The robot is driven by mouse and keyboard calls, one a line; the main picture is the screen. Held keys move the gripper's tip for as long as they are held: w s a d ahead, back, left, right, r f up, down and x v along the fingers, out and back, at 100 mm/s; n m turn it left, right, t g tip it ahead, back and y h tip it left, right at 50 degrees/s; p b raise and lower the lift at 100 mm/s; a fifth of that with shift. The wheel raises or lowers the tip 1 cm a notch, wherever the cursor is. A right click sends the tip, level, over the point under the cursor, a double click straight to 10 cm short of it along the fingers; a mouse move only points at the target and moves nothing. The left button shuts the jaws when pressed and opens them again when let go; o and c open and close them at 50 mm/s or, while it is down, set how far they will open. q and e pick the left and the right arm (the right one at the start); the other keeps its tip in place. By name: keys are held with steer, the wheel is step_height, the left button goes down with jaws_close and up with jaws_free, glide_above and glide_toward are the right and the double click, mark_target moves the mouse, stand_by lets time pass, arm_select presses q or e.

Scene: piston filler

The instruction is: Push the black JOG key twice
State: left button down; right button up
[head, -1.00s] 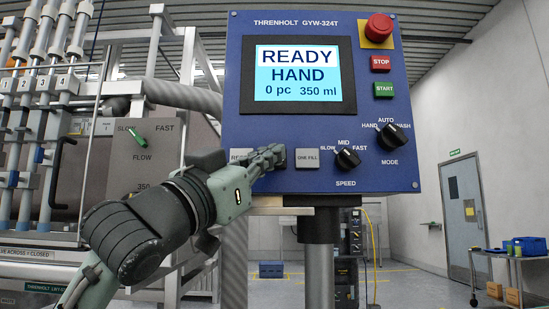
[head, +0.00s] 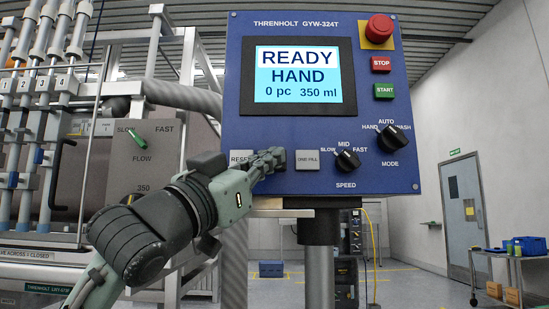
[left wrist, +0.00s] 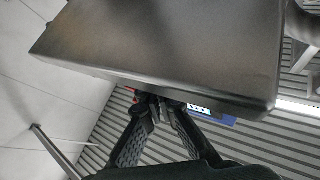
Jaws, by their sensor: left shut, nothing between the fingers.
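The blue control panel (head: 330,190) stands upright in the head view. Its screen (head: 298,75) reads READY, HAND, 0 pc, 350 ml. My left gripper (head: 270,161) is shut and empty, its dark fingers at the panel's lower left, between the RESET key (head: 241,157) and the ONE FILL key (head: 307,159). The black JOG key does not show; the fingers cover the spot between those two keys. I cannot tell whether they touch the panel. The left wrist view shows the shut fingers (left wrist: 160,108) below a large grey metal surface. My right gripper is not in view.
The SPEED knob (head: 347,160), MODE knob (head: 392,139), START key (head: 383,91), STOP key (head: 381,65) and red emergency button (head: 379,28) sit to the right on the panel. Filler machinery with several cylinders stands at left. A grey FLOW box (head: 145,170) is beside my arm.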

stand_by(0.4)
arm_select(q)
steer(key=shift+w, duration=0.45)
stand_by(0.6)
steer(key=shift+s, duration=0.85)
steer(key=s, duration=0.5)
